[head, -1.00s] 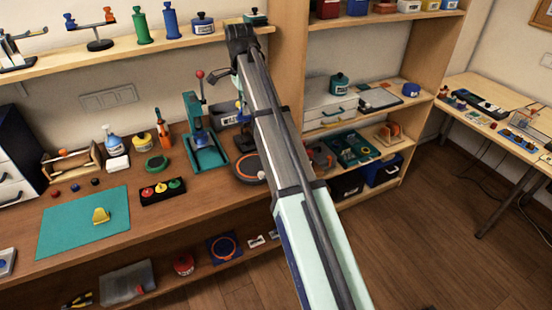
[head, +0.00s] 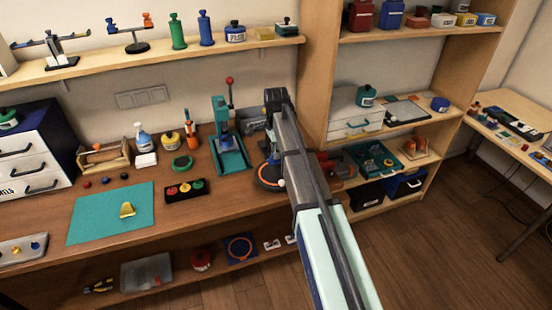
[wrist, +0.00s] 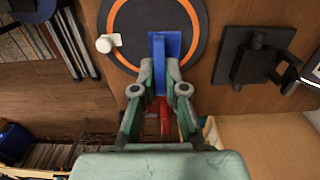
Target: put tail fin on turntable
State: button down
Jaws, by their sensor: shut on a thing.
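My gripper (wrist: 157,88) is shut on a blue piece with a flat plate and a narrow stem (wrist: 158,62), which I take to be the tail fin. In the wrist view its plate overlaps the near part of the turntable (wrist: 134,24), a dark disc with an orange ring. I cannot tell whether the piece touches the disc. A red part (wrist: 165,115) shows between the fingers; I cannot tell what it belongs to. In the head view the turntable (head: 263,184) sits on the bench, partly behind my arm, and the fingers are hidden.
A white knob (wrist: 104,44) stands at the turntable's edge. A green press (head: 229,155) stands left of the turntable. A tray of coloured discs (head: 185,190) and a teal mat (head: 90,220) with a yellow piece (head: 127,210) lie farther left. A shelf upright (head: 313,90) rises behind my arm.

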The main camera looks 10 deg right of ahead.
jog(key=shift+f+p, duration=0.55)
jog(key=shift+f, duration=1.6)
jog(key=shift+f, duration=0.1)
jog(key=c, duration=1.2)
grip_release()
notch_tip(320, 180, up, 12)
jog(key=b, duration=0.3)
